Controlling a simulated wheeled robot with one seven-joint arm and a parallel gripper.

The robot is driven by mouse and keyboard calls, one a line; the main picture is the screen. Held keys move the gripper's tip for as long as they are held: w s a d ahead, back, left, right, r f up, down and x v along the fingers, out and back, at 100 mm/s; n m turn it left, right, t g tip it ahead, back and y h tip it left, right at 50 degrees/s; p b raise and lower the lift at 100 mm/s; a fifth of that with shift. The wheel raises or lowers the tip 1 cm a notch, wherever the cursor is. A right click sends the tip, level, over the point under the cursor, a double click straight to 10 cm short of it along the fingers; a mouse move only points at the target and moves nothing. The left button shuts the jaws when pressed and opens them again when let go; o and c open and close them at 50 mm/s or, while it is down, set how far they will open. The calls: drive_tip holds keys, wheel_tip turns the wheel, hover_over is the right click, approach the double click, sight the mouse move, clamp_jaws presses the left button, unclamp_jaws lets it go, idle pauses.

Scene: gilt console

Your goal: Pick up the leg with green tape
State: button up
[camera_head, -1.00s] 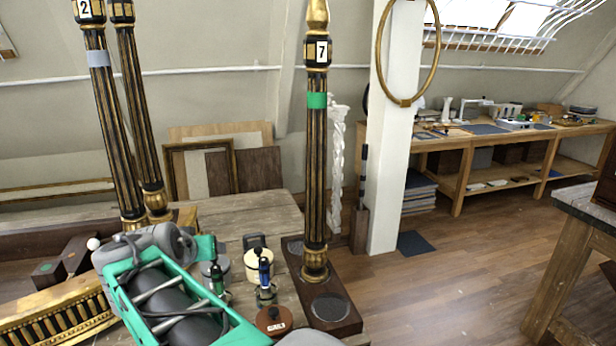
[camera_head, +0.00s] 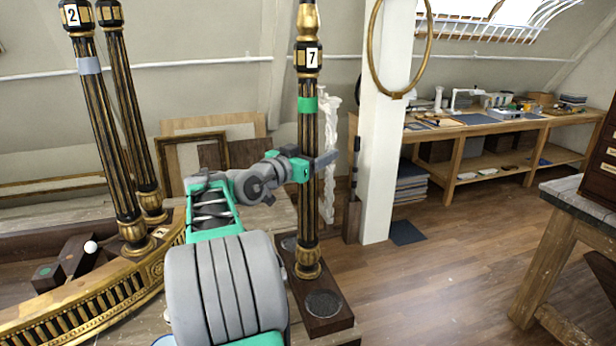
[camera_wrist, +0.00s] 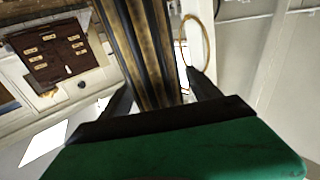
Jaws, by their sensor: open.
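The leg with green tape (camera_head: 308,130) is a dark fluted post with gilt bands and a label reading 7. It stands upright in a dark wooden stand (camera_head: 325,322). The green tape (camera_head: 307,104) is wrapped around its upper part. My gripper (camera_head: 325,166) is at the leg's mid-height, below the tape. In the wrist view the leg (camera_wrist: 143,50) rises between the two open fingers (camera_wrist: 158,92). The fingers stand on either side of it, and I cannot tell whether either touches it.
A leg labelled 2 with grey tape (camera_head: 105,130) and another similar leg (camera_head: 128,110) stand at left, by the curved gilt rail (camera_head: 110,300). A white post (camera_head: 383,150) with a gold ring (camera_head: 377,60) stands behind at right. Floor (camera_head: 440,280) at right is clear.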

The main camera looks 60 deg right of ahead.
drive_tip(key=shift+c, duration=0.5)
clamp_jaws()
drive_tip(key=shift+r, duration=0.25)
